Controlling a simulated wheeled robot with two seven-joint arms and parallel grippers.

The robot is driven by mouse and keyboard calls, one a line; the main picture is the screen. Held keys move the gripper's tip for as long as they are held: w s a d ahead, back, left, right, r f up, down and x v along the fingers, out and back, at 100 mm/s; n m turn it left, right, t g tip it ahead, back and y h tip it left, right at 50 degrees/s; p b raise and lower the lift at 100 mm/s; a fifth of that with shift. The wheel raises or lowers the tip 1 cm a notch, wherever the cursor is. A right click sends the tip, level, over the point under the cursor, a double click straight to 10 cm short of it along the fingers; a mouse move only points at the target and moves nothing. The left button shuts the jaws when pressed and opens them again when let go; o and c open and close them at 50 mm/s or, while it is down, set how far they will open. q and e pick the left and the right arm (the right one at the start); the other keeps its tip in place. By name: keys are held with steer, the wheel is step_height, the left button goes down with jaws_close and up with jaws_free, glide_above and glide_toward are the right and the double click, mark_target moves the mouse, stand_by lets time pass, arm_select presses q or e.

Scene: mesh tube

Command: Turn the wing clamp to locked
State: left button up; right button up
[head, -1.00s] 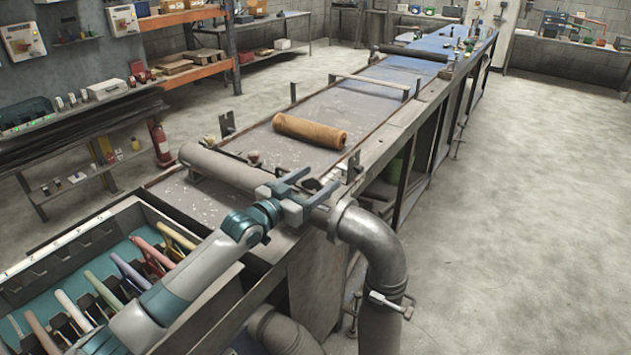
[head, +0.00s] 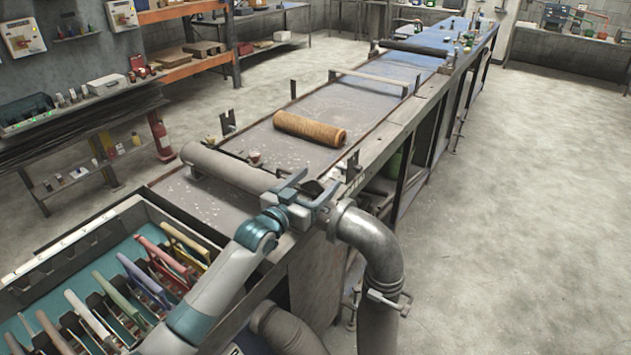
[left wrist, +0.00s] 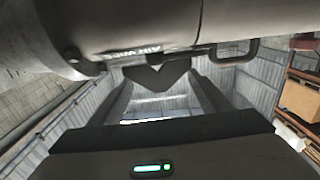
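A dark V-shaped piece (left wrist: 155,77), which looks like the wing clamp, sits under a grey cylinder (left wrist: 140,27) marked "AIR WIPE" in the left wrist view. A dark bar beside it ends in a loop handle (left wrist: 238,52) at right. My left gripper (head: 308,190) is at the right end of the grey roller, near the pipe elbow. In the left wrist view its fingers (left wrist: 158,92) are apart, one on each side of the dark piece; contact cannot be told. In the head view the gripper hides this spot, so the clamp's position is unclear. My right gripper is not in view.
The grey pipe elbow (head: 372,240) stands close right of my left gripper, with a T-shaped fitting (head: 388,301) lower down. A brown mesh roll (head: 310,130) lies on the long bench (head: 330,103). A tray (head: 35,270) of coloured handles is at left. The floor at right is clear.

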arm_select(q)
steer(key=shift+o, duration=1.4)
steer(key=shift+s+a+f, duration=0.1)
steer(key=shift+s+a, duration=0.3)
steer(key=shift+s, duration=0.15)
steer(key=b+v, duration=0.5)
steer(key=v, duration=1.1)
steer(key=shift+s, duration=0.1)
